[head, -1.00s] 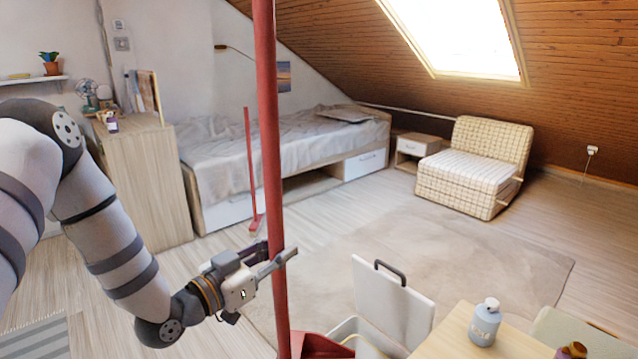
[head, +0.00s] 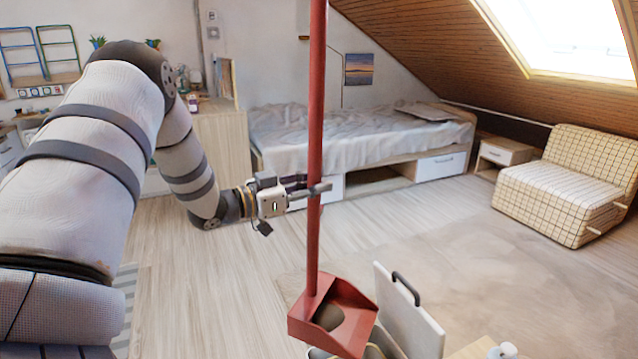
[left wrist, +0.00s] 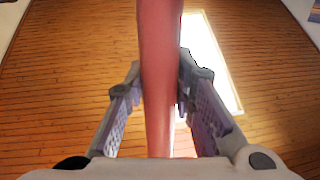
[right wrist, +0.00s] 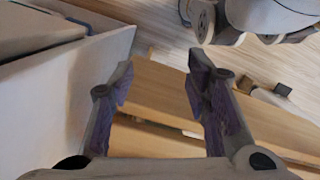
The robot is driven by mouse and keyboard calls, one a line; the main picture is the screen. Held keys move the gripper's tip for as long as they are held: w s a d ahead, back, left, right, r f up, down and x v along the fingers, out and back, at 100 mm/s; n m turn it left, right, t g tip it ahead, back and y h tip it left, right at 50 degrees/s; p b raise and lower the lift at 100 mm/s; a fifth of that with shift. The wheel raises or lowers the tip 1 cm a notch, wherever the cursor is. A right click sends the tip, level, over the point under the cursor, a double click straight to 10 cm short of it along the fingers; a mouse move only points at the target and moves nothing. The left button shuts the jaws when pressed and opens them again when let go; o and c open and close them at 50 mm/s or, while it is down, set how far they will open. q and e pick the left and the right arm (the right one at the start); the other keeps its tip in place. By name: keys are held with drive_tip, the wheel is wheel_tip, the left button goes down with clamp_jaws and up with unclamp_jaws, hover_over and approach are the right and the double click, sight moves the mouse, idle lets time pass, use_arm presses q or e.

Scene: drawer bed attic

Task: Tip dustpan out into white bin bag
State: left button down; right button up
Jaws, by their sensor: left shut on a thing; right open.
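A red long-handled dustpan (head: 350,330) hangs upright in the head view, with a dark grey lump (head: 329,317) in its pan. My left gripper (head: 318,189) is shut on its red handle, well above the pan. The left wrist view shows the handle (left wrist: 160,70) between the two fingers. Just below and behind the pan is a bin, mostly cut off by the bottom edge, with its pale lid (head: 412,318) standing open. I cannot make out a white bag in it. My right gripper (right wrist: 160,80) is open and empty in the right wrist view; the head view does not show it.
A wooden table corner (head: 475,348) with a bottle top (head: 502,351) is at the bottom right. A drawer bed (head: 400,172), a nightstand (head: 503,153) and a checked chair (head: 565,190) stand farther back. The floor (head: 200,270) left of the dustpan is clear.

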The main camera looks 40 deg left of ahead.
use_arm(q)
drive_tip(key=w+d+f+m+g, duration=0.1)
drive_tip(key=w+d, duration=0.1)
drive_tip(key=d, duration=0.6)
drive_tip(key=w+d+f+m+g+y, duration=0.1)
drive_tip(key=w+d+f+m, duration=0.1)
drive_tip(key=d, duration=0.6)
drive_tip(key=w+d+f+m+g+y, duration=0.1)
drive_tip(key=w+d, duration=0.3)
drive_tip(key=d, duration=0.4)
drive_tip(key=shift+w+d+f+m, duration=0.2)
drive_tip(key=shift+d+f+m, duration=0.2)
drive_tip(key=shift+m, duration=0.3)
drive_tip(key=shift+f, duration=0.15)
idle(0.5)
